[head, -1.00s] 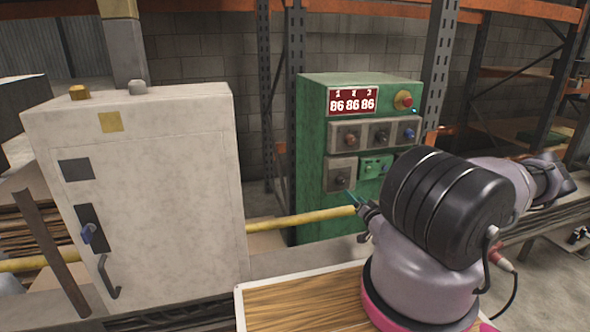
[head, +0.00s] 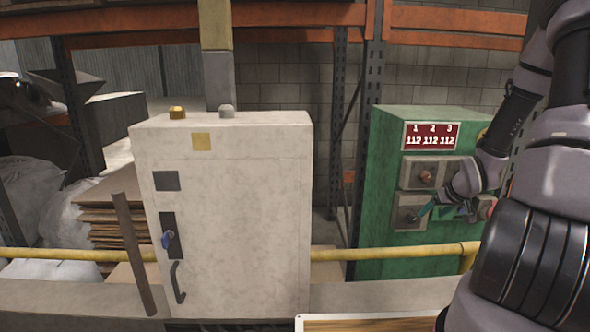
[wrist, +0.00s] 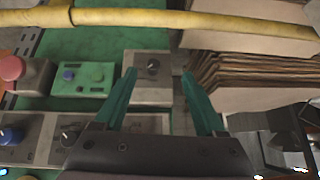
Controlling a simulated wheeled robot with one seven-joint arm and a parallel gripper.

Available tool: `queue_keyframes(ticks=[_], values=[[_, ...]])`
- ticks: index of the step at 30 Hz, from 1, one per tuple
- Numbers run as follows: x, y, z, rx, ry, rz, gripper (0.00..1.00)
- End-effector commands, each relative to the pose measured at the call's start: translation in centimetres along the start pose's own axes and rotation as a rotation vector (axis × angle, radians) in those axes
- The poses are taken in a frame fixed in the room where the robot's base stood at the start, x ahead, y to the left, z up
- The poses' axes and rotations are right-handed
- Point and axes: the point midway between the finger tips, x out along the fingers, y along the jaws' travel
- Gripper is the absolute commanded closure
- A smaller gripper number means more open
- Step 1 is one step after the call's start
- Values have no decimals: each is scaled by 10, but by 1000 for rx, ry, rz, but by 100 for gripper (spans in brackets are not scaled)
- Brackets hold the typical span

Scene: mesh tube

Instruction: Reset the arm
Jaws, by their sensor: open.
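My arm (head: 540,140) comes in from the right side of the head view, in front of the green control cabinet (head: 385,170). My gripper (head: 432,214) is in front of the cabinet's lower knob panel; in this view its teal fingers partly cover the panels there. In the wrist view my gripper (wrist: 159,78) is open, its two teal fingers apart with nothing between them. A grey box with a dark knob (wrist: 152,66) shows beyond the gap between the fingers. I cannot tell whether a finger touches anything.
A grey-white cabinet (head: 245,220) with a handle and blue switch stands left. A yellow pipe (head: 390,253) runs low across the cabinets; it also shows in the wrist view (wrist: 190,18). Stacked cardboard (wrist: 250,70) lies right in the wrist view.

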Motion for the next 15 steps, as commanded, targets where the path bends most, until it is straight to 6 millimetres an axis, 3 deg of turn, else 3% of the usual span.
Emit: queue_keyframes(ticks=[6,15], values=[[-78,-20,-42,-4,-61,125,28],[-198,-76,-72,96,-63,210,28]])
